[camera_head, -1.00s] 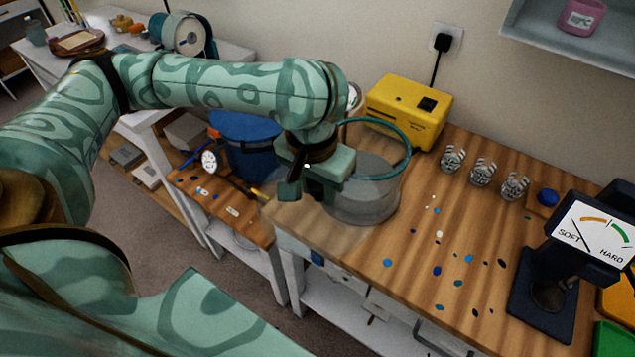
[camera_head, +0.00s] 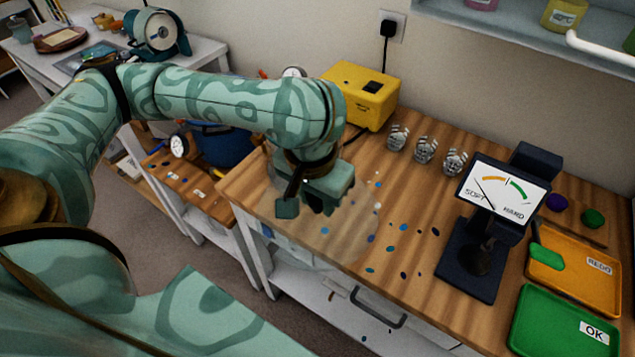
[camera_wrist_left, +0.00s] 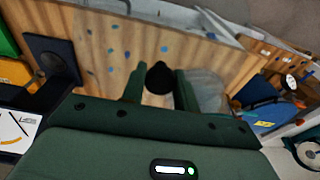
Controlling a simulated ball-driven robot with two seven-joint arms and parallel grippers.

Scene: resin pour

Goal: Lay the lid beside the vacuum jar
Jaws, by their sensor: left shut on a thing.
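My left gripper (camera_head: 308,206) points down above the near left part of the wooden workbench. In the left wrist view its fingers (camera_wrist_left: 159,90) are closed around the black knob (camera_wrist_left: 160,76) of the lid. The lid (camera_head: 338,236) is a clear, faint disc below the gripper, hard to make out against the wood. I cannot tell whether it touches the bench. The vacuum jar (camera_wrist_left: 208,92) shows as a greyish, see-through shape beside the fingers in the wrist view. In the head view my arm and gripper hide it. My right gripper is not in view.
The bench (camera_head: 410,270) has coloured spots and room right of my gripper. A yellow box (camera_head: 360,96), several small ribbed objects (camera_head: 426,150) and a dark gauge stand (camera_head: 475,265) stand on it. Orange (camera_head: 598,292) and green (camera_head: 525,322) trays lie at the right.

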